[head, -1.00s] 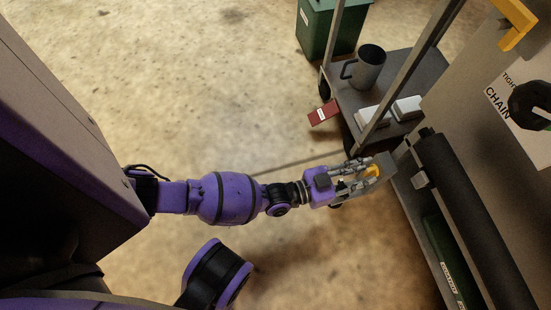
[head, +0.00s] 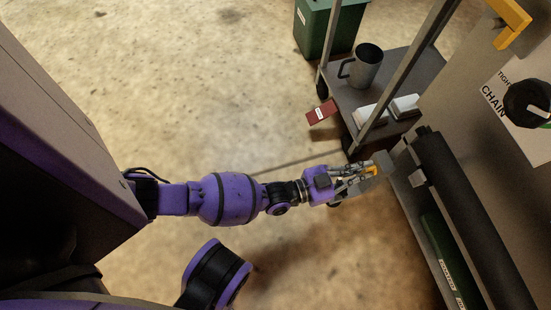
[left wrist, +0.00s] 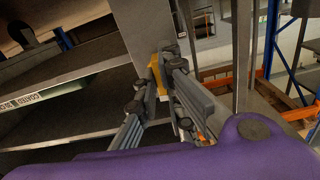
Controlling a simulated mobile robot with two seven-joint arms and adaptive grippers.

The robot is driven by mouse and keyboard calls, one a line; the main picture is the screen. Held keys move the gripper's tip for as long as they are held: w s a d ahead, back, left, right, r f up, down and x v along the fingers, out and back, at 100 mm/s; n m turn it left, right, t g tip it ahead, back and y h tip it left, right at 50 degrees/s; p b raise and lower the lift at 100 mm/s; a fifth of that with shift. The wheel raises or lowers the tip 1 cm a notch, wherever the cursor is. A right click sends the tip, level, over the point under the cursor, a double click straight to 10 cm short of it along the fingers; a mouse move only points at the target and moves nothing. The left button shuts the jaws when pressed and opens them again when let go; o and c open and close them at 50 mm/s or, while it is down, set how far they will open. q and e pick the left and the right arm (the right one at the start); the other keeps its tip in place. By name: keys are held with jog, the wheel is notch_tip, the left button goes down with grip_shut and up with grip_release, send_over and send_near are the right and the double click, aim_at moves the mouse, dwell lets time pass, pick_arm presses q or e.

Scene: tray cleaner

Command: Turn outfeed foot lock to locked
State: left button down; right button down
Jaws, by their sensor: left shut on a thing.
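My left gripper (head: 365,172) reaches in from the left to the lower near corner of the machine. Its fingers are shut on a small yellow lock handle (head: 374,170), mostly covered by the fingers. In the left wrist view the yellow handle (left wrist: 156,72) shows just beyond and between the grey fingers (left wrist: 160,105), in front of a grey upright post (left wrist: 143,28). No lock markings can be read. My right gripper is out of view.
A black roller (head: 470,215) runs along the machine at right. A green bin (head: 327,28) stands behind. Floor at left is clear.

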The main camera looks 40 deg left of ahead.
pick_arm(q)
jog(key=m+p, duration=0.2)
jog(key=m, duration=0.1)
jog(key=shift+s+a+m, duration=0.1)
jog(key=shift+a+m, duration=0.05)
jog(key=shift+m, duration=0.25)
jog(key=m+p, duration=0.1)
jog(key=m, duration=0.3)
jog(key=shift+m+p, duration=0.3)
jog(key=m, duration=0.4)
jog(key=shift+m, duration=2.4)
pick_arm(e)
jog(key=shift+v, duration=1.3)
pick_arm(q)
jog(key=shift+a, duration=0.1)
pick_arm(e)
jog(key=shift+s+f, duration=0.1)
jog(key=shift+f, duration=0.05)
pick_arm(q)
jog(key=c, duration=1.9)
grip_release()
jog(key=shift+o, duration=0.2)
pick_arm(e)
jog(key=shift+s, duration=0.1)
